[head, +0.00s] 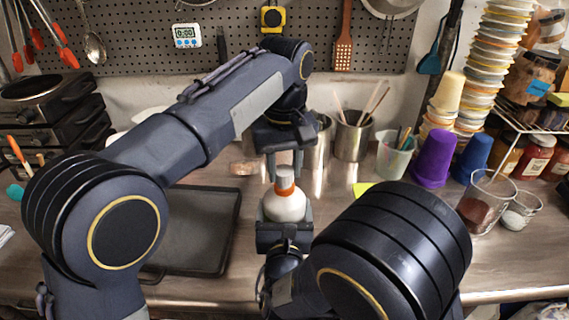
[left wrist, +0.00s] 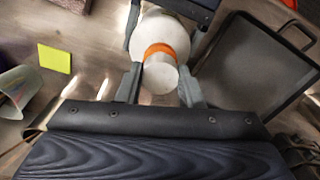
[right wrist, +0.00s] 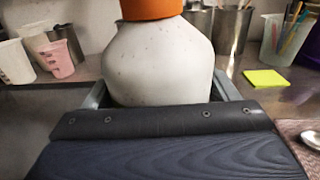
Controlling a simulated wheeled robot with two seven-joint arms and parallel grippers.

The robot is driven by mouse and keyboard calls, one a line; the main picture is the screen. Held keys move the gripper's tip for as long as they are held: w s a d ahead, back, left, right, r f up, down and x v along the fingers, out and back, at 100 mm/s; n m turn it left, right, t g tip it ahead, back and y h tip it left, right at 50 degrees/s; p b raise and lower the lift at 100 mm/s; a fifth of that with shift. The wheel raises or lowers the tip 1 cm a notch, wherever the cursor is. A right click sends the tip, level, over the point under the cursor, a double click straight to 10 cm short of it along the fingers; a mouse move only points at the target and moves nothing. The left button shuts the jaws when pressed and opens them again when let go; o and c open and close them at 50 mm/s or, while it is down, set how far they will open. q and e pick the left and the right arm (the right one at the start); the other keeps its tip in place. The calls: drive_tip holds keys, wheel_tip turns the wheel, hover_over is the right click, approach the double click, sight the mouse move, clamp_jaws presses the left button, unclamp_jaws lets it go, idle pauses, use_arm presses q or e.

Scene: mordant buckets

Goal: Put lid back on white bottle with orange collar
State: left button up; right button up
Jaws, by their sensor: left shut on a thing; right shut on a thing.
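The white bottle (head: 286,207) with an orange collar (head: 285,187) stands upright in my right gripper (head: 285,228), which is shut on its body. In the right wrist view the bottle's body (right wrist: 158,62) fills the space between the fingers; its top is cut off. A pale lid (head: 285,172) is right above the orange collar, between the fingers of my left gripper (head: 285,160), which is shut on it. In the left wrist view the lid (left wrist: 160,78) lines up with the collar (left wrist: 160,50) with no clear gap. I cannot tell whether it is fully seated.
A dark tray (head: 190,235) lies on the counter to the left. Metal cans (head: 352,138), a cup of brushes (head: 394,158), a purple cup (head: 433,158) and glass beakers (head: 486,200) stand behind and right. A yellow-green note (left wrist: 56,59) lies on the counter.

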use_arm(q)
drive_tip(key=m, duration=1.4)
drive_tip(key=shift+a+m, duration=0.1)
drive_tip(key=shift+m, duration=0.3)
drive_tip(key=m, duration=0.5)
drive_tip(key=shift+w, duration=0.1)
drive_tip(key=m, duration=0.5)
drive_tip(key=shift+m, duration=0.3)
drive_tip(key=m, duration=1)
drive_tip(key=shift+f+m, duration=0.1)
drive_tip(key=shift+m, duration=0.3)
drive_tip(key=m, duration=0.6)
drive_tip(key=shift+m, duration=0.3)
drive_tip(key=o, duration=1)
